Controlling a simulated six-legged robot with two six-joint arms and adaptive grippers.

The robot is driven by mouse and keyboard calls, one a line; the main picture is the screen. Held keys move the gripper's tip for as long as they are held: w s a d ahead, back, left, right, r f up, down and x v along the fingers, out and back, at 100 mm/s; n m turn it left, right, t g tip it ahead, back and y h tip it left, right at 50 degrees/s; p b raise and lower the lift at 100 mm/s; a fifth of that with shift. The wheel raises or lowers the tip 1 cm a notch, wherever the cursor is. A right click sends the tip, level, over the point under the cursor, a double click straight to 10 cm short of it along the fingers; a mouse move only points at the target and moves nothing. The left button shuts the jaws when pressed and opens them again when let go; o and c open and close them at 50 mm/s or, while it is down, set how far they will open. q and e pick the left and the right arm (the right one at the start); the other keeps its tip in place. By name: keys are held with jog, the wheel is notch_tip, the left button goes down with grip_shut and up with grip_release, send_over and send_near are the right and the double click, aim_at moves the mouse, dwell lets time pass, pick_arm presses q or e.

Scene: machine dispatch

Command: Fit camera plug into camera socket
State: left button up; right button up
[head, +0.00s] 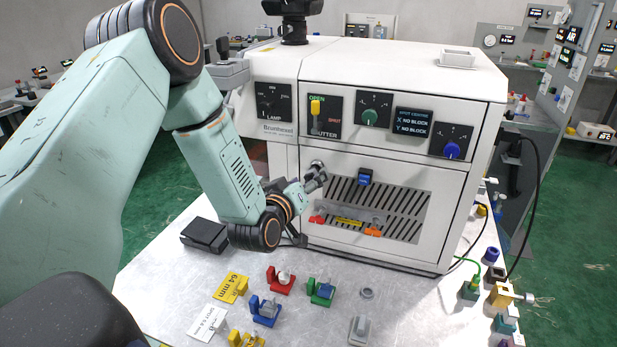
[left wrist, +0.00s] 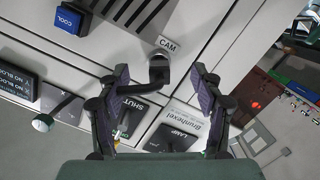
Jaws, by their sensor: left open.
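The CAM label (left wrist: 167,44) is on the pale front panel of the machine in the left wrist view. Just below it sits a dark, round fitting with an elbow-shaped arm (left wrist: 158,72), at the camera socket position. I cannot tell how much of this is plug and how much is socket. My left gripper (left wrist: 160,82) is open, its two fingers either side of the dark fitting and not closed on it. In the head view the left gripper (head: 317,178) is at the machine's lower front, close under a round grey fitting (head: 317,165). My right gripper is not in view.
The white machine (head: 400,85) has a blue COOL button (head: 365,177) and a slotted vent beside the gripper. Coloured fixtures, including a red one (head: 280,281), and a black box (head: 205,235) stand on the metal table (head: 190,283). Cables hang at the right.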

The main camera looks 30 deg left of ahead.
pick_arm(q)
jog(key=shift+f+p+v, duration=0.15)
jog(key=shift+p+v, duration=0.15)
jog(key=shift+v, duration=0.75)
jog(key=shift+f+p+v, duration=0.15)
jog(key=shift+p+v, duration=0.15)
jog(key=shift+v, duration=0.75)
jog(key=shift+d, duration=0.15)
